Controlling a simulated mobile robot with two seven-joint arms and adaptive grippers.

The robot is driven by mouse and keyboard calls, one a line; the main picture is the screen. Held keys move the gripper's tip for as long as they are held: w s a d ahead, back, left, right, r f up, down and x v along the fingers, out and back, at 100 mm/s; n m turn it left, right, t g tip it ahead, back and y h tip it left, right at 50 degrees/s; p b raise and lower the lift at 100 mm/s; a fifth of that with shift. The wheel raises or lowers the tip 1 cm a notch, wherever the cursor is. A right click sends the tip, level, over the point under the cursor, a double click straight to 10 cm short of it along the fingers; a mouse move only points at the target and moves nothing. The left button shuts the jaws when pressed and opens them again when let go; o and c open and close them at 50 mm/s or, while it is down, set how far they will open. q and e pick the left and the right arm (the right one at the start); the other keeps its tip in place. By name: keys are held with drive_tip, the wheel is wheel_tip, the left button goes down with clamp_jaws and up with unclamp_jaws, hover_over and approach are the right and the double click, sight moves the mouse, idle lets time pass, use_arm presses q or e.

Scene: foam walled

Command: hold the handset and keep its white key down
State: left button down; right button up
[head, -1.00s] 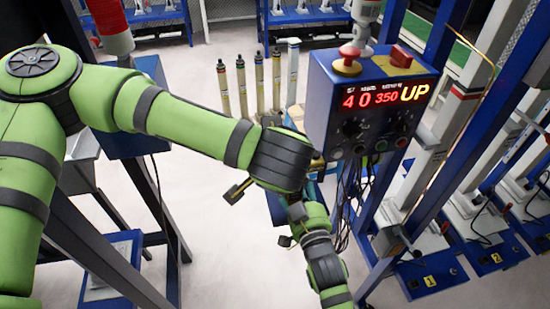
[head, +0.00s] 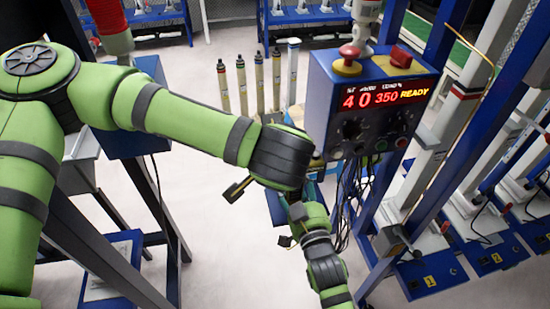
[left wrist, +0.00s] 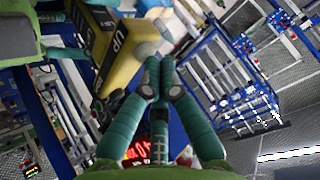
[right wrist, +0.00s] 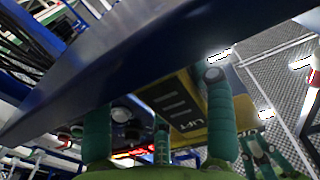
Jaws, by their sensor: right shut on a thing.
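The yellow handset (left wrist: 122,50) shows in the left wrist view with an "UP" label. In the right wrist view the handset (right wrist: 190,105) lies between the teal fingers of my right gripper (right wrist: 165,100), which is shut on it. In the head view my left wrist hides most of the handset. The control box (head: 335,110) shows "40 350 READY".
A blue beam (right wrist: 150,55) crosses close in front of the right wrist camera. Cables (head: 355,195) hang below the control box. Blue frames and white columns stand at the right.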

use_arm(q)
drive_tip(key=shift+r, duration=0.65)
drive_tip(key=shift+r, duration=0.1)
drive_tip(key=shift+r, duration=2.4)
use_arm(e)
drive_tip(key=o, duration=1.3)
drive_tip(key=shift+f, duration=0.1)
